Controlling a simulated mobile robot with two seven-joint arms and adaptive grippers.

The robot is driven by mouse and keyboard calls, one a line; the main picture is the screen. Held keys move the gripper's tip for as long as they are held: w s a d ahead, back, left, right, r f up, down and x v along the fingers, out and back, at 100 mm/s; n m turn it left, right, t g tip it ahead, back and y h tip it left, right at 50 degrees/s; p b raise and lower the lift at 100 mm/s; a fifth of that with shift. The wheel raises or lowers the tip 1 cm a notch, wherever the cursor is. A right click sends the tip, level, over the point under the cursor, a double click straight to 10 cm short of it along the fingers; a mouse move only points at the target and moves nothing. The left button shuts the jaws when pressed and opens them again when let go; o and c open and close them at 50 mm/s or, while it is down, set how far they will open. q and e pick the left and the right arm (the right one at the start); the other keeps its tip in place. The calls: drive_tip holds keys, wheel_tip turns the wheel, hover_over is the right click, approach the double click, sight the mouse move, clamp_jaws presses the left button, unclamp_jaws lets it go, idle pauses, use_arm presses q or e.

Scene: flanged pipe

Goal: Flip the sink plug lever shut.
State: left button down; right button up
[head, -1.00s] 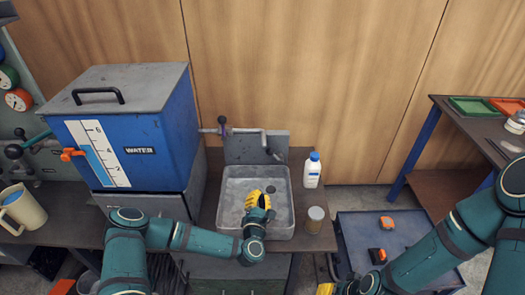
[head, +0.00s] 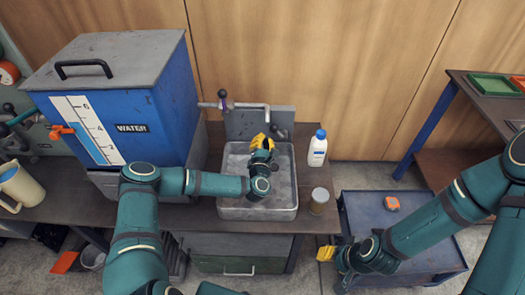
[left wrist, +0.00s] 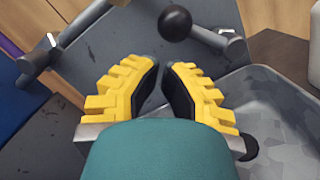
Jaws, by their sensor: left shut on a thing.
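The sink plug lever (head: 274,129) is a short grey arm with a black ball knob at the back of the grey metal sink (head: 228,206). In the left wrist view the lever's knob (left wrist: 174,22) is just beyond my fingertips, with its arm running right to a bracket. My left gripper (head: 263,140) is over the back of the sink, close to the lever. Its yellow fingers (left wrist: 160,70) are drawn together with a narrow gap, and I see nothing between them. Contact with the knob is not visible. My right gripper (head: 326,253) is low at right, its jaws too small to judge.
A tap pipe (head: 245,106) with a knobbed handle runs from the blue water tank (head: 170,85) above the sink. A white bottle (head: 317,150) and a lidded jar (head: 319,200) stand right of the sink. A blue cart (head: 420,215) stands lower right.

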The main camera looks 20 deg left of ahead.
sight(271, 129)
use_arm(q)
drive_tip(key=shift+x, duration=0.95)
drive_tip(key=r+m, duration=0.1)
drive_tip(key=d+r+m+p, duration=0.1)
drive_tip(key=m, duration=0.1)
drive_tip(key=d+r+m+p, duration=0.1)
drive_tip(key=m, duration=0.1)
drive_tip(key=shift+w+r+h, duration=0.1)
drive_tip(key=shift+w+h, duration=0.15)
drive_tip(key=shift+h, duration=0.05)
drive_tip(key=shift+m, duration=0.4)
